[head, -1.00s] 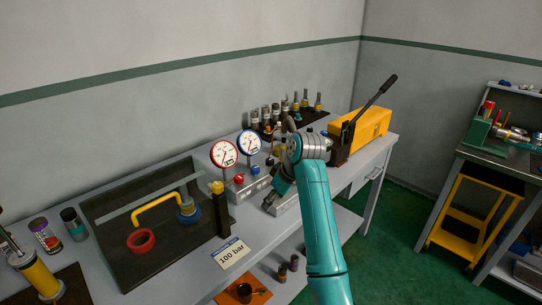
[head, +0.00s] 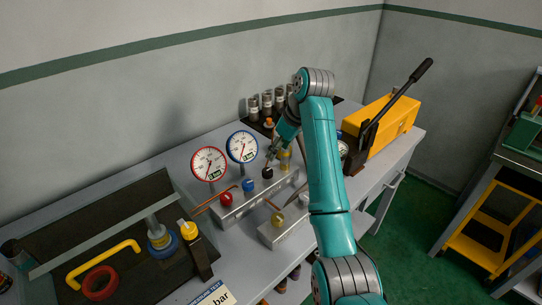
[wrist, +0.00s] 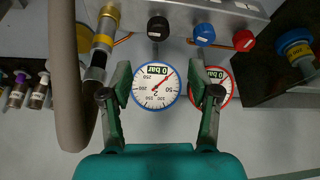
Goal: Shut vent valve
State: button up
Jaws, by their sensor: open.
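Three knobs stand on a grey manifold block: a red knob (head: 226,198), a blue knob (head: 248,185) and a black knob (head: 267,172). Their labels are too small to read, so I cannot tell which is the vent valve. In the wrist view the black knob (wrist: 158,27) is straight ahead between my fingers, with the blue knob (wrist: 204,34) and red knob (wrist: 244,40) to its right. My gripper (wrist: 160,76) is open and empty, with the blue-rimmed gauge (wrist: 155,86) between its fingers in view. In the head view my gripper (head: 269,152) is close above the black knob.
The red-rimmed gauge (head: 209,163) and blue-rimmed gauge stand behind the knobs; both read 0 bar. A yellow-collared fitting (wrist: 102,42) and a thick grey hose are left in the wrist view. A yellow pump (head: 382,121) stands at right. A dark tray with a yellow pipe lies at left.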

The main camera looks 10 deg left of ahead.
aim_at(267, 170)
jog(key=x, duration=1.1)
jog(key=shift+w+r, duration=0.1)
jog(key=c, duration=1.1)
jog(key=shift+c, duration=0.2)
